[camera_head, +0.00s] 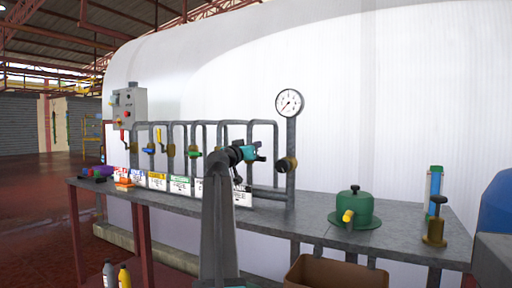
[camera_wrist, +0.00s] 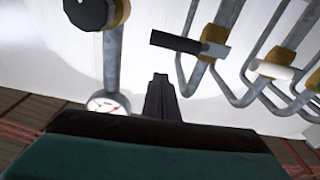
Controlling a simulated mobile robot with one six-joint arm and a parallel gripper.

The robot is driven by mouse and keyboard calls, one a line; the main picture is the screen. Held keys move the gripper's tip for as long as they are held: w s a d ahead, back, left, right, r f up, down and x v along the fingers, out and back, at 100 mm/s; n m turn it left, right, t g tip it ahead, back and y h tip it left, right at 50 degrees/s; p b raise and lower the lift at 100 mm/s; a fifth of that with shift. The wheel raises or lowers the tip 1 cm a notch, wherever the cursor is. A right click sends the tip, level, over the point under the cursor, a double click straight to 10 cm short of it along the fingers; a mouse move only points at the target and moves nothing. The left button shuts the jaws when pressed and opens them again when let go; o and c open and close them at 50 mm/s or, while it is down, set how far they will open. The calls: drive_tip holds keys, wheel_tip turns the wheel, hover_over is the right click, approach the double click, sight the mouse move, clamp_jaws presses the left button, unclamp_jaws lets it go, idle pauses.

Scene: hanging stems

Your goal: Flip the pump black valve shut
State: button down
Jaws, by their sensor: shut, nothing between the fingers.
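The black valve handle (camera_wrist: 175,42) shows in the wrist view, above and slightly right of my fingertips. It is a lever lying crosswise to its grey pipe, with a yellow valve body behind it. My gripper (camera_wrist: 158,80) is shut and empty, with a visible gap to the handle. In the head view my teal gripper (camera_head: 250,152) is at the pipe row, and my arm hides part of that row. I cannot clearly make out the black handle there.
A white-handled valve (camera_wrist: 277,70) is on the right in the wrist view. A black round knob (camera_wrist: 88,12) and a gauge (camera_wrist: 108,103) are on the left pipe. On the bench (camera_head: 310,217) are a green pump-like device (camera_head: 354,209) and several signs. A brown box (camera_head: 335,274) stands in front.

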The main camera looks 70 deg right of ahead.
drive_tip(key=a+f+p, duration=0.1)
drive_tip(key=a+p, duration=0.1)
drive_tip(key=a, duration=0.6)
drive_tip(key=shift+w+a, duration=0.25)
drive_tip(key=shift+w, duration=0.15)
idle(0.3)
